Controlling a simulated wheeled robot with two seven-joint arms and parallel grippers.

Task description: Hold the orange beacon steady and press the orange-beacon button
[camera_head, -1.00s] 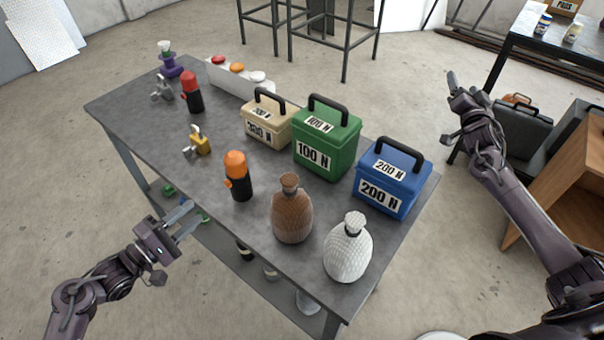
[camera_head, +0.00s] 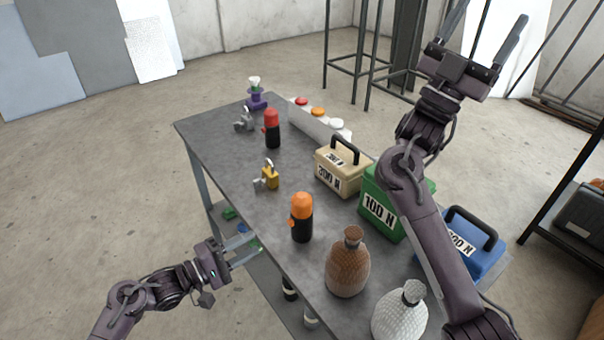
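The orange beacon (camera_head: 302,217), black with an orange cap and a small orange side knob, stands upright near the table's front edge. A white button box (camera_head: 312,124) at the back edge carries a red button (camera_head: 301,101), an orange button (camera_head: 318,112) and a white button (camera_head: 336,124). My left gripper (camera_head: 248,250) is open and empty, left of the orange beacon, at the table's front edge and apart from the beacon. My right gripper (camera_head: 487,36) is raised at upper right, fingers spread wide and empty, well away from the button box.
A red beacon (camera_head: 272,129), padlock (camera_head: 270,177) and grey lock (camera_head: 244,120) stand on the grey table (camera_head: 222,140). A tan case (camera_head: 342,172), green case (camera_head: 379,204) and blue case (camera_head: 474,241) line the right side. A brown vase (camera_head: 347,264) and white vase (camera_head: 400,314) stand in front.

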